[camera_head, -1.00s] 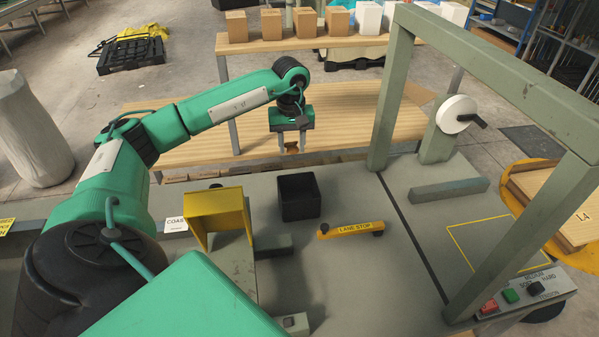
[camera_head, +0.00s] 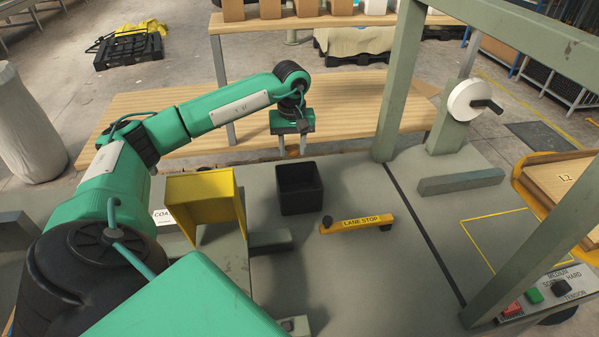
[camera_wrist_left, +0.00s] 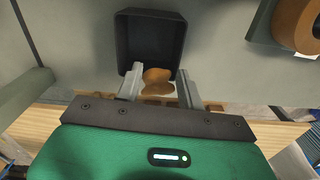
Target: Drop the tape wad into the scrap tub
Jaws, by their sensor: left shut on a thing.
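The tape wad (camera_wrist_left: 157,78) is a brown, lumpy piece between the fingertips of my left gripper (camera_wrist_left: 158,86) in the left wrist view. The scrap tub (camera_head: 300,200) is a black, open square box standing on the grey bench. In the left wrist view the tub (camera_wrist_left: 151,20) lies just past the wad, which overlaps its near rim. My right gripper is not in view.
A yellow box-like chute (camera_head: 203,208) stands left of the tub. A yellow lane stop bar (camera_head: 358,223) lies to its right, and a grey frame (camera_head: 397,90) rises further right. A wooden table (camera_head: 355,115) is behind the bench.

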